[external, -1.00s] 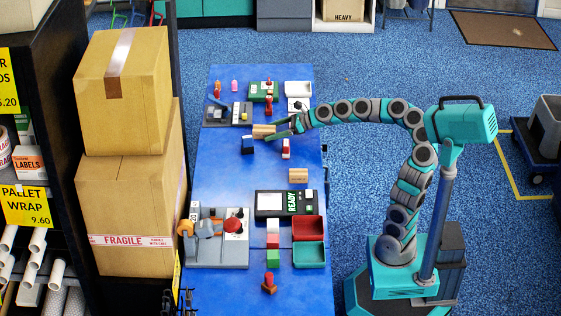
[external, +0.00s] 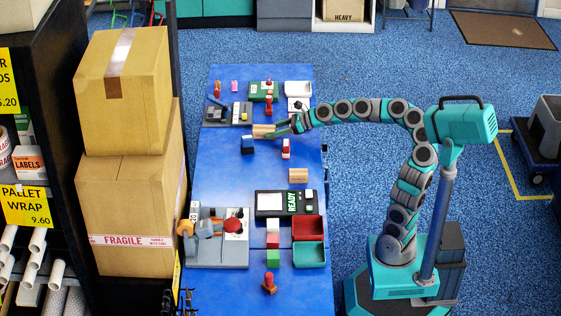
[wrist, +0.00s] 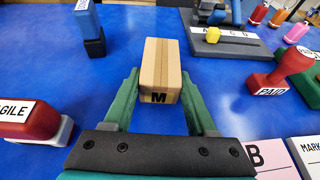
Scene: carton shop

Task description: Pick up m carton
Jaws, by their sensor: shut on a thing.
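The m carton (wrist: 162,65) is a small tan box with a darker tape strip and a black M on its near end. It lies between the two green fingers of my gripper (wrist: 160,85) in the wrist view, and the fingers are shut on its sides. In the external view the carton (external: 262,131) shows on the blue table, partly covered by my gripper (external: 284,131). I cannot tell whether it is lifted off the table.
A blue stamp (wrist: 88,28) stands left of the carton, and a FRAGILE stamp (wrist: 35,122) is nearer left. A red PAID stamp (wrist: 285,75) is at right. A second small carton (external: 298,175) lies on the table (external: 225,170). A grey device (wrist: 228,42) is behind.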

